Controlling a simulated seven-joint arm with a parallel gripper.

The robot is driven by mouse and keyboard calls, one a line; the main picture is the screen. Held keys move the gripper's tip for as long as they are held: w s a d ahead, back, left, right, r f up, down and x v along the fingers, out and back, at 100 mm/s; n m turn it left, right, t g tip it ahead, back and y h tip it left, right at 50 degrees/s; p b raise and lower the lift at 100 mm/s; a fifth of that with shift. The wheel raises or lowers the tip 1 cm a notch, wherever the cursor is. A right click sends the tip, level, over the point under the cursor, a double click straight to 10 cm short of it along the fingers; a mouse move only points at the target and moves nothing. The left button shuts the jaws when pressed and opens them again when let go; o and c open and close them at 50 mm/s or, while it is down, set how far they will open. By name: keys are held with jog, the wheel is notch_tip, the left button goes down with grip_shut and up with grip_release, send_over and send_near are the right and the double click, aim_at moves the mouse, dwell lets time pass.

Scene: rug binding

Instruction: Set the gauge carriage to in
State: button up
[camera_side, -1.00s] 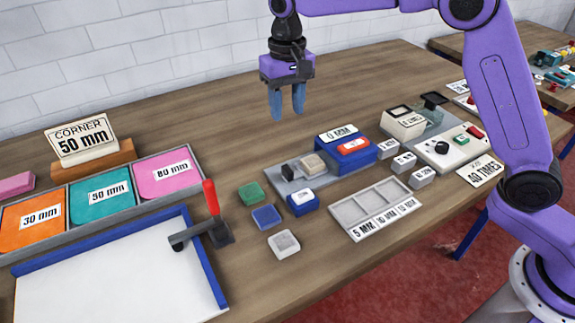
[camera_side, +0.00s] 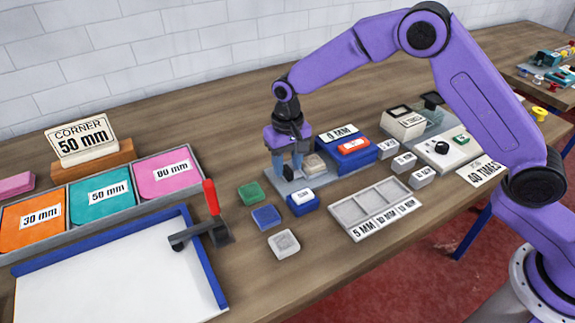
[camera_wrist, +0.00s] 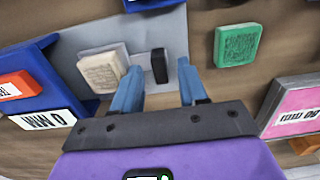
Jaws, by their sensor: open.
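The gauge is a grey base plate (camera_side: 328,179) with a blue block (camera_side: 352,158) at its right end, carrying a red and white label. A beige block (camera_side: 314,163) and a small upright black tab sit on the plate; which part is the carriage is not certain. My gripper (camera_side: 288,174) is open, pointing down low over the plate's left part. In the wrist view its fingers (camera_wrist: 158,92) stand either side of the tab's line.
Green (camera_side: 249,193), blue (camera_side: 267,217) and whitish (camera_side: 284,244) blocks lie in front on the left, near a red-handled clamp (camera_side: 211,198). A grey sorting tray (camera_side: 350,231) lies in front on the right.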

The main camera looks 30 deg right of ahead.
aim_at(318, 159)
jog(key=shift+f, duration=0.6)
grip_shut()
jog(key=d, duration=0.9)
grip_release()
